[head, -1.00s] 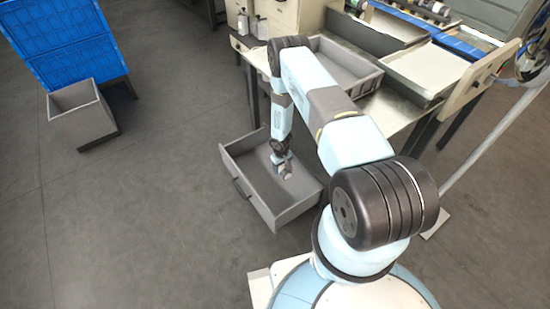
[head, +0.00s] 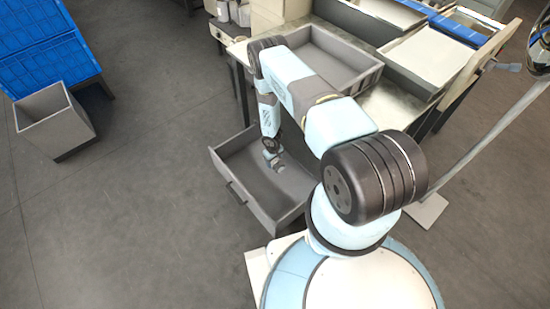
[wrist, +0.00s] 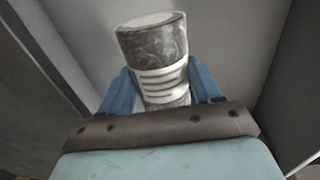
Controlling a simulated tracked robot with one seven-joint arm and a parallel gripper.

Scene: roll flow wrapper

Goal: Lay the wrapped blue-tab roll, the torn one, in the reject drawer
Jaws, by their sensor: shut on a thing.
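My gripper (head: 272,154) points down inside the open grey reject drawer (head: 240,197), which is pulled out below the bench. In the wrist view my gripper (wrist: 163,92) has its blue fingers shut on a roll (wrist: 152,42). The roll is mottled dark grey with a pale end and white bands around its middle. No blue tab or tear can be made out on the side that shows. Grey drawer walls (wrist: 282,75) surround the roll in the wrist view. Whether the roll touches the drawer floor I cannot tell.
A grey tray (head: 335,55) stands on the metal bench (head: 395,103) above the drawer. A grey bin (head: 52,120) stands on the floor at left beside blue crates (head: 45,60). The floor between bin and drawer is clear. A pole (head: 480,140) rises at right.

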